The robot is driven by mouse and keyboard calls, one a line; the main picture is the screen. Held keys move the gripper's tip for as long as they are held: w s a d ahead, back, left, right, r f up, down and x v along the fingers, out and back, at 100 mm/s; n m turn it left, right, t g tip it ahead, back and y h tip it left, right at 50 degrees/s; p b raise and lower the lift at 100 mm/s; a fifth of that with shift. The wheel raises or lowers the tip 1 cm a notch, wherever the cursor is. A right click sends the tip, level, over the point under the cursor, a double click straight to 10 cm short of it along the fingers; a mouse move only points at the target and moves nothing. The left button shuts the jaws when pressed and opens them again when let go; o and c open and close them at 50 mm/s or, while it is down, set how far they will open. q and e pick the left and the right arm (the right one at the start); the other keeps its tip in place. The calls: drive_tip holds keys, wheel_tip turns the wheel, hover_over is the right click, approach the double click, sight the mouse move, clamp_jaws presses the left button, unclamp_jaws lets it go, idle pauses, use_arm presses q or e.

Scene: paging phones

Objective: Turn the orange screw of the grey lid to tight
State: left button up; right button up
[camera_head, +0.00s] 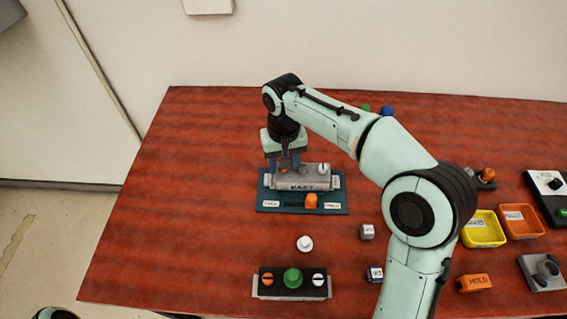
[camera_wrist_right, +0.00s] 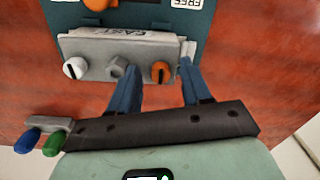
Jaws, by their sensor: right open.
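The grey lid (camera_head: 302,184), marked EAST, lies on a teal base (camera_head: 337,208). In the right wrist view the lid (camera_wrist_right: 98,45) carries a white slotted screw (camera_wrist_right: 75,68), a grey hex piece (camera_wrist_right: 117,67) and the orange slotted screw (camera_wrist_right: 160,71). My right gripper (camera_head: 284,163) points down over the lid's left end and mostly hides the orange screw in the head view. In the wrist view its blue fingers (camera_wrist_right: 158,76) are apart, one on each side of the orange screw; I cannot tell whether they touch it. My left gripper is out of view.
An orange knob (camera_head: 311,201) sits on the base's front part. A black panel (camera_head: 262,292) with screws and a green knob (camera_head: 292,278) stands in front, with a white knob (camera_head: 305,243) between. Yellow (camera_head: 483,242) and orange (camera_head: 522,235) trays stand right. The table's left side is clear.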

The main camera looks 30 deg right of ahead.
drive_tip(key=shift+f, duration=0.1)
clamp_jaws()
drive_tip(key=shift+m+p, duration=0.4)
drive_tip(key=shift+m, duration=0.2)
drive_tip(key=shift+m+p, duration=0.65)
drive_tip(key=shift+m, duration=0.35)
drive_tip(key=m+p, duration=0.2)
drive_tip(key=m, duration=0.2)
drive_tip(key=shift+a+m, duration=0.1)
drive_tip(key=shift+m, duration=0.2)
drive_tip(key=m+p, duration=0.1)
drive_tip(key=m, duration=0.4)
drive_tip(key=shift+w, duration=0.1)
drive_tip(key=shift+m+p, duration=0.6)
drive_tip(key=shift+m, duration=1.9)
